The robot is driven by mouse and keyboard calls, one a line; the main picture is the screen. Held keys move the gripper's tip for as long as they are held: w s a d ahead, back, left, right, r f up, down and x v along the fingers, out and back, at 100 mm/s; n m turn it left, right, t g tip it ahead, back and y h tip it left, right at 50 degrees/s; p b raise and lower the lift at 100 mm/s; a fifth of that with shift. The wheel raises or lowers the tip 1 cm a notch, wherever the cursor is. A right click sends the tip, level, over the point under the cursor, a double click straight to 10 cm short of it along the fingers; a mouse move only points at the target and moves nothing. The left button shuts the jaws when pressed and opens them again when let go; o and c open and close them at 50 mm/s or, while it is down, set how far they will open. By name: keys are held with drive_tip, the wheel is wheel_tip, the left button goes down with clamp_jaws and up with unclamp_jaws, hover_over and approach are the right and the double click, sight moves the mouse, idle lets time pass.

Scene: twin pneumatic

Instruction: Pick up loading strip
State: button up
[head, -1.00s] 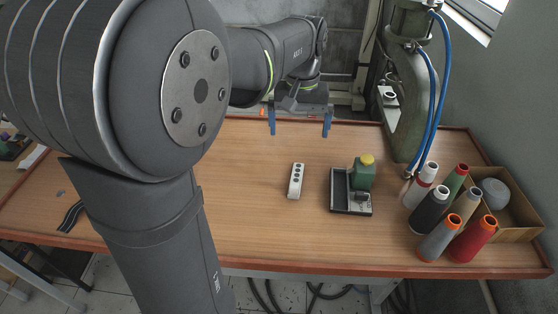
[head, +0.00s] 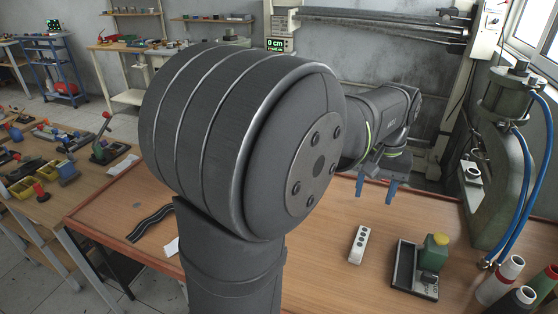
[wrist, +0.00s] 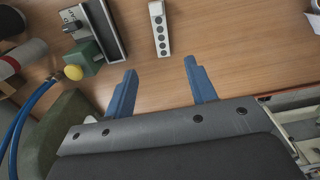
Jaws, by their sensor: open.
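A short white strip with a row of dark round spots, which I take as the loading strip (head: 359,245), lies flat on the wooden table. It also shows in the wrist view (wrist: 159,30) at the top middle. My gripper (head: 375,190) has two blue fingers and is at the back of the table, beyond the strip in the head view. In the wrist view my gripper (wrist: 160,68) is open and empty. The strip lies ahead of the gap between the fingertips, apart from them. Nothing covers the strip.
Thread cones (head: 500,281) and a green press with blue hoses (head: 497,170) stand further right. A dark wavy strip (head: 151,222) lies at the table's left. Table around the white strip is clear.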

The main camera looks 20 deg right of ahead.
drive_tip(key=m, duration=0.1)
hover_over(358, 249)
wheel_tip(358, 249, down, 11)
drive_tip(key=shift+a+r, duration=0.1)
drive_tip(key=shift+r, duration=0.05)
drive_tip(key=shift+f, duration=3.1)
drive_tip(key=shift+c, duration=0.2)
drive_tip(key=c, duration=0.9)
drive_tip(key=shift+r, duration=0.1)
